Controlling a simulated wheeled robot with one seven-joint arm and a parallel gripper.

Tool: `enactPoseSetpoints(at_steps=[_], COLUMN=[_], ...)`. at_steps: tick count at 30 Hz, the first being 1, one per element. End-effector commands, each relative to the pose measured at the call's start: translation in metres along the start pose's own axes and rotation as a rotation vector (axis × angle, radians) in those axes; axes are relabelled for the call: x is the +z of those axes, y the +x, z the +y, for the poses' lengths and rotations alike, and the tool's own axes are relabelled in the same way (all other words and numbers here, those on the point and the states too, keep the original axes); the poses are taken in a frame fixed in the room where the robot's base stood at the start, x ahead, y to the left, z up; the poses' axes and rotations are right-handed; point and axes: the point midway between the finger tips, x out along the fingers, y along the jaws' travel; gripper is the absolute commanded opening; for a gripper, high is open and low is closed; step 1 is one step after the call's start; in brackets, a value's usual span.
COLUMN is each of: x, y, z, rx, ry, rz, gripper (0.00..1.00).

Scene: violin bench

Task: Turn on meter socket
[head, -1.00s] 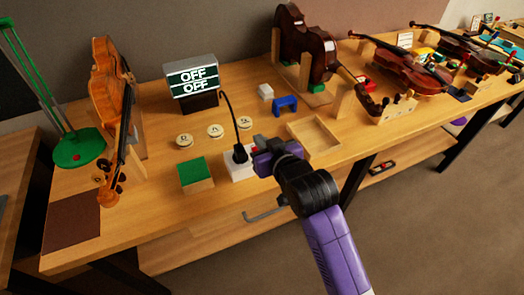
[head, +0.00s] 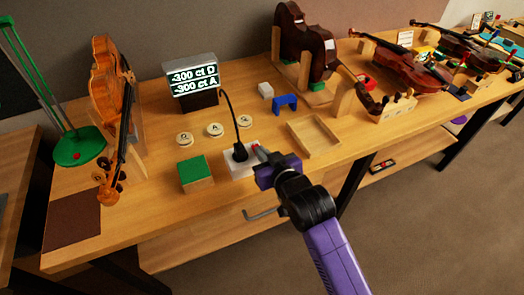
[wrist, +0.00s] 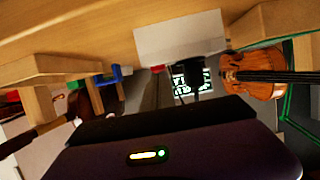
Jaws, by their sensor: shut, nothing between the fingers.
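The meter socket (head: 234,165) is a white block near the bench's front edge, with a black plug (head: 240,153) in it and a red part (head: 256,147) at its right. A cord runs from the plug up to the meter (head: 193,81), whose lit screen reads "-300 ct D" and "-300 ct A". My gripper (head: 262,153) is shut and empty, its tips at the socket's right end beside the red part; I cannot tell whether they touch. In the wrist view the white socket (wrist: 178,36) and the meter screen (wrist: 190,82) show beyond my gripper.
A green-topped block (head: 195,174) stands left of the socket, and round labelled discs (head: 215,130) lie behind it. An open wooden tray (head: 314,138) is to the right. A violin (head: 108,90) stands at left, and a dark brown instrument (head: 304,42) at the back.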

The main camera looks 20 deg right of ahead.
Motion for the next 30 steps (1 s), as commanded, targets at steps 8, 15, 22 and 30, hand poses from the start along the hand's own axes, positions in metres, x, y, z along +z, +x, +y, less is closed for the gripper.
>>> enactPoseSetpoints(at_steps=[8, 15, 22, 30], x=[-0.002, -0.012, -0.012, -0.024], y=[-0.002, -0.005, -0.005, -0.007], z=[0.001, 0.000, 0.000, 0.000], rx=[0.001, 0.000, 0.000, 0.000], ry=[-0.001, -0.001, -0.001, -0.001], rz=[-0.012, -0.008, -0.006, -0.006], gripper=[0.00, 0.00, 0.00, 0.00])
